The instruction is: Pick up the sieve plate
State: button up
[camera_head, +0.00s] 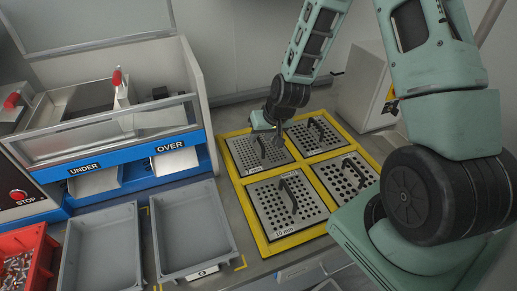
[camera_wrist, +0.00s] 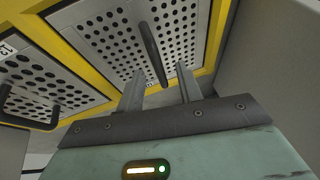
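Several perforated metal sieve plates, each with a dark bar handle, lie in a yellow frame (camera_head: 262,243). The far-left sieve plate (camera_head: 244,157) has small holes, and my gripper (camera_head: 278,136) is over its far right part. In the wrist view my gripper (camera_wrist: 159,72) is open, with two grey fingers apart. The handle (camera_wrist: 150,45) of a small-holed sieve plate (camera_wrist: 112,43) reaches into the gap between the fingers. I cannot tell whether they touch it. The near-left plate (camera_head: 263,211) reads 10 mm; the far-right (camera_head: 301,139) and near-right (camera_head: 340,187) plates lie beside.
Two empty grey trays (camera_head: 136,222) (camera_head: 233,235) stand left of the frame. Behind them is the blue sorter (camera_head: 134,176) with OVER and UNDER chutes. A red bin (camera_head: 44,262) of small parts is at far left. A light box (camera_head: 362,88) stands behind the frame's right.

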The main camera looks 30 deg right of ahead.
jog(key=shift+x, duration=1.45)
jog(key=shift+c, duration=0.4)
grip_shut()
jog(key=shift+r, duration=0.15)
